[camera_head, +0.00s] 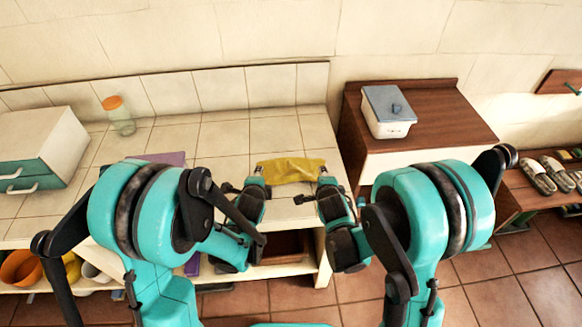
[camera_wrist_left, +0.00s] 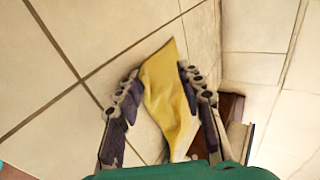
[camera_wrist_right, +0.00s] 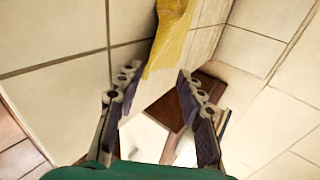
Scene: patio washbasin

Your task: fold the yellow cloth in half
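The yellow cloth (camera_head: 290,170) lies at the front edge of the tiled counter (camera_head: 225,140), wrinkled and wider than deep. My left gripper (camera_head: 258,179) is at its left end. In the left wrist view the cloth (camera_wrist_left: 163,90) runs between the spread fingers of this gripper (camera_wrist_left: 159,78), with no clear pinch. My right gripper (camera_head: 312,190) is at the cloth's right end. In the right wrist view its fingers (camera_wrist_right: 158,76) are apart, and the cloth (camera_wrist_right: 170,38) lies just beyond the tips. The cloth's underside is hidden.
A glass jar with an orange lid (camera_head: 119,115) and a white drawer box (camera_head: 40,150) stand on the counter to the left. A purple item (camera_head: 165,158) is partly behind my left arm. A lidded white container (camera_head: 388,111) stands on the brown cabinet (camera_head: 440,115) at right.

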